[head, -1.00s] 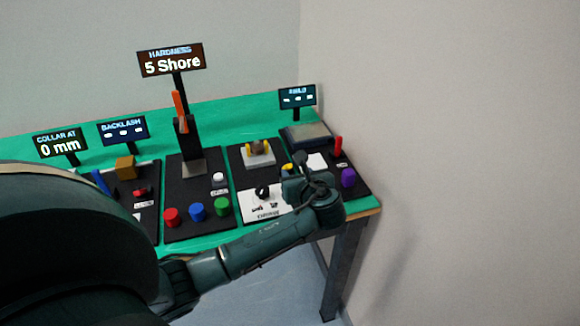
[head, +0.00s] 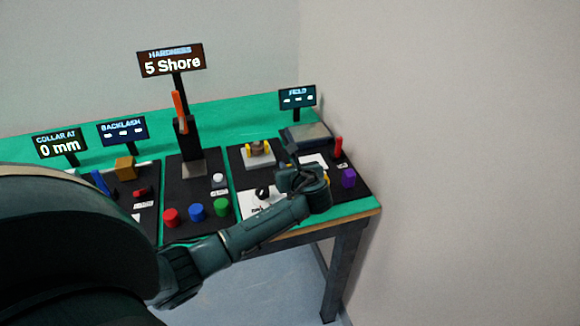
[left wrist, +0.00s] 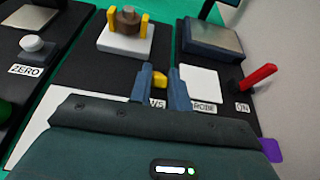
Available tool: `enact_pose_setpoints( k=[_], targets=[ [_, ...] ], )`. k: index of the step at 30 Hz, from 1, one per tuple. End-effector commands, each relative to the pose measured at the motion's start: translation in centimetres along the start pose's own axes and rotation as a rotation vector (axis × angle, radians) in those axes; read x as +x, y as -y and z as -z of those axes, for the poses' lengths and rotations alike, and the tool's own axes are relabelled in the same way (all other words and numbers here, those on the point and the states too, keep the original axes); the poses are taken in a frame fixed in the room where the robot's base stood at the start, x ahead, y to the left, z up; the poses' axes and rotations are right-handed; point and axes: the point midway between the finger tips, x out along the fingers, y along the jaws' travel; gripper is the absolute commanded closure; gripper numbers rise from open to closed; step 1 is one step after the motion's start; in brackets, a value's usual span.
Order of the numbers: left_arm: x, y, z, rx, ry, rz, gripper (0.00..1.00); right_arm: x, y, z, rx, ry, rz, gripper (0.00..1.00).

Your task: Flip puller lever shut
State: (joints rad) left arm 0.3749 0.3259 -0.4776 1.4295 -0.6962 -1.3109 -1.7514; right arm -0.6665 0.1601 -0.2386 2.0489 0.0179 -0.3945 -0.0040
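A puller (head: 258,150) with two yellow jaws beside a brown round part stands on a light block on the black board; it also shows in the left wrist view (left wrist: 126,42). A small yellow lever or knob (left wrist: 159,80) shows in the left wrist view, above a label partly hidden by my fingers. My right gripper is not in view.
To the right are a grey plated box (head: 306,135), a red lever (head: 338,146) marked ON and a purple block (head: 348,178). To the left is the hardness tester (head: 187,140) with red, blue and green knobs. The wall (head: 460,150) rises close to the right.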

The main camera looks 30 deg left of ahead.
Motion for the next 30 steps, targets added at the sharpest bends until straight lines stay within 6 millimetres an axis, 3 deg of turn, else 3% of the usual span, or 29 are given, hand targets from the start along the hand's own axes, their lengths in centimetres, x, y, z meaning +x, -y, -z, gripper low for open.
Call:
enact_pose_setpoints(
  k=[7, 29, 30],
  targets=[
    [0.0, 0.0, 0.0, 0.0, 0.0, 0.0, 1.0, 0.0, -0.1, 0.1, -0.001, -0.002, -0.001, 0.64],
    [-0.4, 0.0, 1.1, 0.002, 0.151, 0.0, 1.0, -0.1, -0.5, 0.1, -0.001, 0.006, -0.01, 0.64],
    [-0.4, 0.0, 1.1, 0.002, 0.151, 0.0, 0.81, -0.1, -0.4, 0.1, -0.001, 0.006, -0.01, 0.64]
  ],
)
